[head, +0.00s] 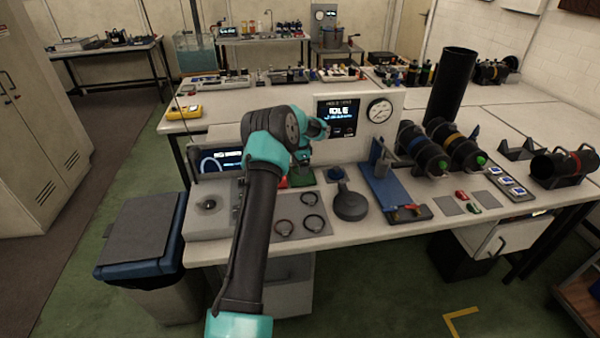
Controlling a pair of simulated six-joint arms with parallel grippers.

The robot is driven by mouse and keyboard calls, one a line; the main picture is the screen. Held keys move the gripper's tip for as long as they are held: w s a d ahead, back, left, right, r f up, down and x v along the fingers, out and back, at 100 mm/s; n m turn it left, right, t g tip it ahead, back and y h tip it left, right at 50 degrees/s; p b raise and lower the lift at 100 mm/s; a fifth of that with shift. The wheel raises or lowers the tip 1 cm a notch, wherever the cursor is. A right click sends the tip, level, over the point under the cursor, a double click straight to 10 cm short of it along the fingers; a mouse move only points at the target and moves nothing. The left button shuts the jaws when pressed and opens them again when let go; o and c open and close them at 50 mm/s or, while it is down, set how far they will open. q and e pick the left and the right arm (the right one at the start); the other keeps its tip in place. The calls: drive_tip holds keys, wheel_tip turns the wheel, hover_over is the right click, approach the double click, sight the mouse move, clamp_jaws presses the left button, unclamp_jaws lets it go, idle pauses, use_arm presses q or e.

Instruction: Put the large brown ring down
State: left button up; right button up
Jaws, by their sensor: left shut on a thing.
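My right gripper is not in view.
A grey round-headed tool (349,205) lies right of the rings, beside a blue stand (388,188). Black cylinders (424,152) rest in holders further right, with a tall black tube (451,85) behind. The panel (343,132) with a gauge stands behind my gripper.

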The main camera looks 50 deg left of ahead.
use_arm(q)
drive_tip(key=shift+f, duration=1.6)
drive_tip(key=shift+f, duration=0.1)
drive_tip(key=o, duration=0.7)
wheel_tip(320, 180, up, 12)
drive_tip(key=shift+r, duration=0.1)
